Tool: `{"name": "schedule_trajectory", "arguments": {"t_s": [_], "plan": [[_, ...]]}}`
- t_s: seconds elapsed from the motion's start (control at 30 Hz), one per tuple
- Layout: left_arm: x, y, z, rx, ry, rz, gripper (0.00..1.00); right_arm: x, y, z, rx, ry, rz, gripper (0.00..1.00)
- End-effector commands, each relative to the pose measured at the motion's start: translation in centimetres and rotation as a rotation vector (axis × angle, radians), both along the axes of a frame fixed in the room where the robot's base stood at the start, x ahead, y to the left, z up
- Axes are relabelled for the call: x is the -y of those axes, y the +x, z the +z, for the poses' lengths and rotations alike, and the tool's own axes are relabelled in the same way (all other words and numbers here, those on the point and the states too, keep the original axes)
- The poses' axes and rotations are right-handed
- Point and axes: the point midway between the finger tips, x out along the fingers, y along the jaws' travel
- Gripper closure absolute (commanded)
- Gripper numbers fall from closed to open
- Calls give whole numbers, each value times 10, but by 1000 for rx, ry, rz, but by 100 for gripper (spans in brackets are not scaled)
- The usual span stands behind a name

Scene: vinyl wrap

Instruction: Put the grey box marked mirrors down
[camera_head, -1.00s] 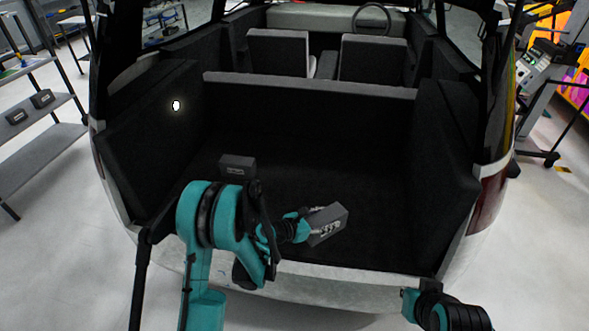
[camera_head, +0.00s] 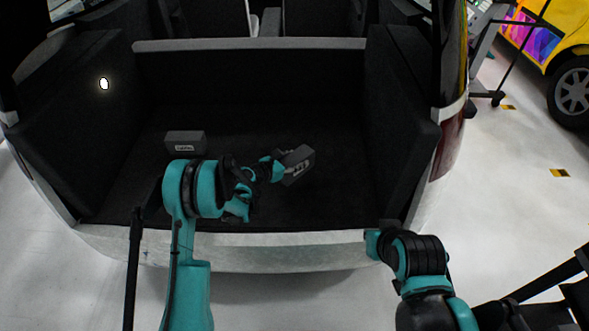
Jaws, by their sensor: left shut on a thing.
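My left gripper (camera_head: 281,166) is shut on a dark grey box (camera_head: 300,165) with a pale label. It holds this box tilted over the car's boot floor (camera_head: 325,200), right of the middle. Whether the box touches the floor I cannot tell. The label is too small to read surely as mirrors. A second grey box (camera_head: 185,143) with a white label sits upright on the boot floor, to the left. My right arm shows at the lower right, outside the boot; its fingers cannot be made out as open or shut.
The boot has dark side walls and a seat back (camera_head: 250,75) behind. The pale rear bumper (camera_head: 240,250) runs along the front. The boot floor right of the held box is clear. A yellow car (camera_head: 550,40) stands at the far right.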

Motion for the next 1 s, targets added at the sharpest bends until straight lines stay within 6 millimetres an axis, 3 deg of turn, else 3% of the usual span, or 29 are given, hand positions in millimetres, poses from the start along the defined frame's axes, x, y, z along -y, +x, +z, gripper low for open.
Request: {"name": "schedule_trajectory", "arguments": {"t_s": [0.3,0.67,0.7,0.73,0.77,1.0], "plan": [[0,1,-40,0,-1,1,89,0,0,-22,0,0,0,100],[0,0,-42,0,-1,1,89,0,0,-19,0,0,0,100],[0,0,-42,0,0,0,41,0,0,-19,0,0,0,100],[0,0,-42,0,0,0,33,0,0,-19,0,0,0,100],[0,0,-42,0,0,0,28,0,0,-20,0,0,0,100],[0,0,-42,0,0,0,28,0,0,-20,0,0,0,100]]}}
